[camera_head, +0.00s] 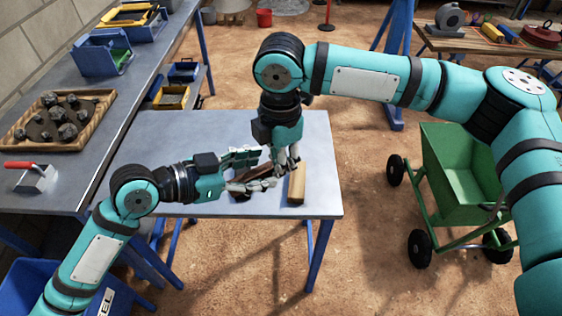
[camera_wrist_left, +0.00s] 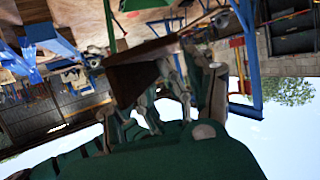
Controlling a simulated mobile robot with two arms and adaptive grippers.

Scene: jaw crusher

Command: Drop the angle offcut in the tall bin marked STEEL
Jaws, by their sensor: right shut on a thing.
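The brown angle offcut (camera_head: 250,179) is above the small grey table, partly hidden by fingers. My right gripper (camera_head: 284,164) points down and is shut on its right end. My left gripper (camera_head: 255,172) reaches in from the left with its fingers apart, one on each side of the offcut. The offcut also shows close up in the left wrist view (camera_wrist_left: 132,78); contact with the left fingers is unclear. A tall blue bin (camera_head: 28,290) stands at the lower left. Only the letters "EL" of a label (camera_head: 117,302) show there, partly behind my left arm.
A wooden block (camera_head: 297,183) lies on the small table (camera_head: 318,205), right beside my right gripper. A long bench on the left carries a rock tray (camera_head: 20,138) and a red-handled trowel (camera_head: 34,176). A green cart (camera_head: 465,185) stands at right.

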